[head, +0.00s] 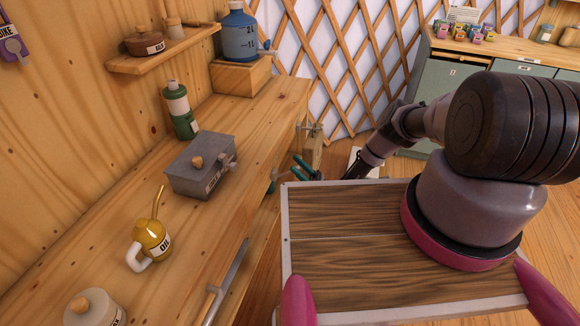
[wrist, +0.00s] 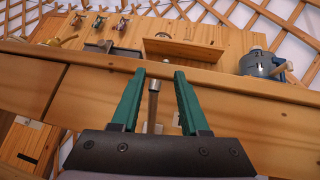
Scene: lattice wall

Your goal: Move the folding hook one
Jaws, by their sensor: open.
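My gripper (wrist: 165,75) is open, with its two teal fingers pointing at the front edge of the bench in the wrist view. The rod cannot be made out there.
The wooden bench (head: 120,240) holds a yellow oil can (head: 153,240), a grey metal box (head: 203,165), a green bottle (head: 180,110) and a blue jug (head: 240,38). Cabinets (head: 450,90) stand back right.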

